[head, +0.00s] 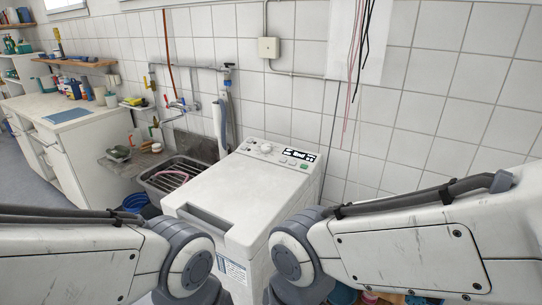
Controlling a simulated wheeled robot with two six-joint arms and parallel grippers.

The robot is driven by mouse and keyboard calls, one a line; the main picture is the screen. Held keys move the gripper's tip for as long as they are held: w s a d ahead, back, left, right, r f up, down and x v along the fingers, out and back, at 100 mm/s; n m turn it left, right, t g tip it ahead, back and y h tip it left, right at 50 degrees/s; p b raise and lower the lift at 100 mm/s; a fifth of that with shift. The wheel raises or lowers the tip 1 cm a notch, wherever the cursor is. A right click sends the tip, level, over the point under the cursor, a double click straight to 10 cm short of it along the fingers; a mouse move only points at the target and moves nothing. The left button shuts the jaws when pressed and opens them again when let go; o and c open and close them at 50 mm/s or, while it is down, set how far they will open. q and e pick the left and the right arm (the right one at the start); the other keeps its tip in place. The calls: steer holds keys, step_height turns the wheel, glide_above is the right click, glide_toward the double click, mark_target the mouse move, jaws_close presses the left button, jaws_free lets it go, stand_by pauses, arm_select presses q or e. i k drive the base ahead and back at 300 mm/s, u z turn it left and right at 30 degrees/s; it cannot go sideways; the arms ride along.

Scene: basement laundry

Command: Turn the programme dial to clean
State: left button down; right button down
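A white top-loading washing machine (238,187) stands against the tiled wall in the middle of the head view. Its control panel runs along the back of the top. A round light dial (266,148) sits on the left part of this panel. The dial's markings are too small to read, so I cannot tell where it points. A dark display (299,154) and small buttons are to its right. My two arms come in from the lower left and lower right, in front of the machine. Both grippers are out of the picture.
A sink (172,178) with a rack and taps is left of the machine. A white cabinet (80,150) with bottles and cups on top stands farther left. Cables (357,60) hang on the wall behind. The machine's lid is clear.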

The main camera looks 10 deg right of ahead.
mark_target(266, 148)
steer(key=u, duration=0.3)
steer(key=k, duration=0.35)
steer(key=u, duration=1.35)
steer(key=i, duration=3.6)
steer(key=z, duration=1.15)
steer(key=i, duration=0.85)
steer(key=z, duration=1.4)
steer(key=i, duration=0.65)
steer(key=z, duration=0.45)
